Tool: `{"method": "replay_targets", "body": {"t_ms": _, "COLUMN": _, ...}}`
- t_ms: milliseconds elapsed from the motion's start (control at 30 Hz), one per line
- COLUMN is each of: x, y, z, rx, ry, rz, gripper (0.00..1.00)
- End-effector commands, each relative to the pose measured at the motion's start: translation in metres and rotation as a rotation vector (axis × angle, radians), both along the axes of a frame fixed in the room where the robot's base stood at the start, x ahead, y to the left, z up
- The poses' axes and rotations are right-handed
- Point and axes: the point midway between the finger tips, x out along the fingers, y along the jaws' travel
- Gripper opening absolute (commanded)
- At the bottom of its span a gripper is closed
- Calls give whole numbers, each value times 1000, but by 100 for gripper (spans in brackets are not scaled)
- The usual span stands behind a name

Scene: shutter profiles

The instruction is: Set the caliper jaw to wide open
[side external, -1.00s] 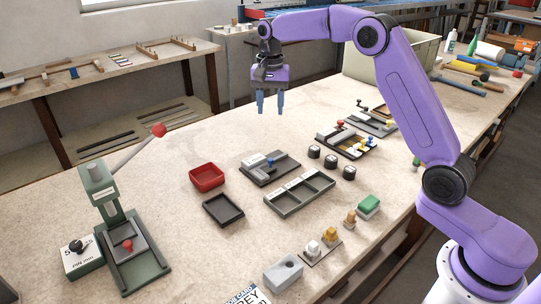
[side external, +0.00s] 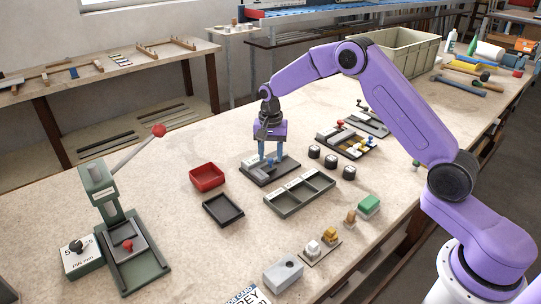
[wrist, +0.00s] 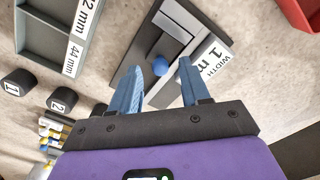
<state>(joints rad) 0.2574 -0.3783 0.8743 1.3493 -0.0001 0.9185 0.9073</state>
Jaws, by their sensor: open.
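The caliper (side external: 287,167) is a dark grey plate with lighter grey bars and a blue ball knob. It lies on the bench beneath my gripper (side external: 271,156). In the wrist view the caliper (wrist: 188,38) shows a white label reading "WIDTH 1" with the rest cut off. Its blue knob (wrist: 160,67) sits between my two blue fingertips (wrist: 162,65) in that view. My gripper is open, pointing down, with a visible gap between the knob and each finger. I cannot tell exactly how high the fingertips are relative to the knob.
A grey divided tray (side external: 300,192) lies just in front of the caliper. A red bin (side external: 207,177) and a dark tray (side external: 223,209) are to the left. Several dark round blocks (side external: 314,152) stand to the right. A green lever press (side external: 122,240) is at the front left.

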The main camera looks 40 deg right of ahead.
Motion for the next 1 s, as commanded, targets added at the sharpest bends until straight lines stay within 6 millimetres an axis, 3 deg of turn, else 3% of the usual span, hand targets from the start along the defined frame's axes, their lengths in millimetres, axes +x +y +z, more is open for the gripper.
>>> {"method": "replay_targets", "body": {"t_ms": 400, "x": 0, "y": 0, "z": -9, "rx": 1, "ry": -1, "rz": 1, "gripper": 46}}
{"method": "replay_targets", "body": {"t_ms": 567, "x": 0, "y": 0, "z": -9, "rx": 1, "ry": -1, "rz": 1, "gripper": 0}}
{"method": "replay_targets", "body": {"t_ms": 767, "x": 0, "y": -4, "z": -8, "rx": 1, "ry": -1, "rz": -1, "gripper": 0}}
{"method": "replay_targets", "body": {"t_ms": 1000, "x": 0, "y": -52, "z": -8, "rx": 0, "ry": 0, "rz": -5, "gripper": 0}}
